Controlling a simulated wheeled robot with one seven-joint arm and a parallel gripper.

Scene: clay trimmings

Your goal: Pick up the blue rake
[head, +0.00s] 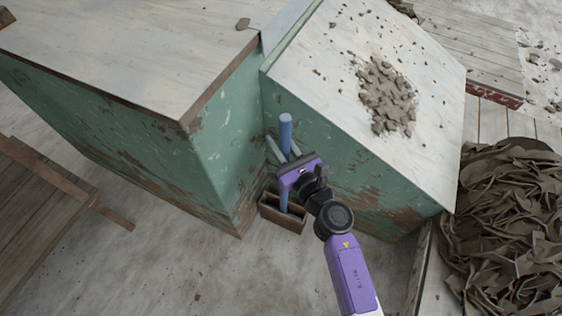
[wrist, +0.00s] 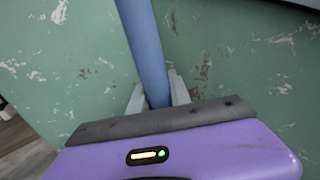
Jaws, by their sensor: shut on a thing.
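The blue rake shows as an upright blue handle (head: 285,133) in the corner between two green cabinets. Its lower part stands in a small brown box (head: 291,216) on the floor, and its head is not visible. My gripper (head: 278,148) is at the handle, with its grey fingers on either side. In the wrist view the blue handle (wrist: 146,50) runs down between the two fingers (wrist: 160,92), and my gripper is shut on it. The purple gripper body hides part of the handle.
Green cabinets with pale tops stand at the left (head: 110,45) and right (head: 320,60). Clay scraps (head: 388,98) lie on the right top. A large clay heap (head: 510,230) is at right. A wooden platform (head: 40,225) is at lower left. Floor between is mostly clear.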

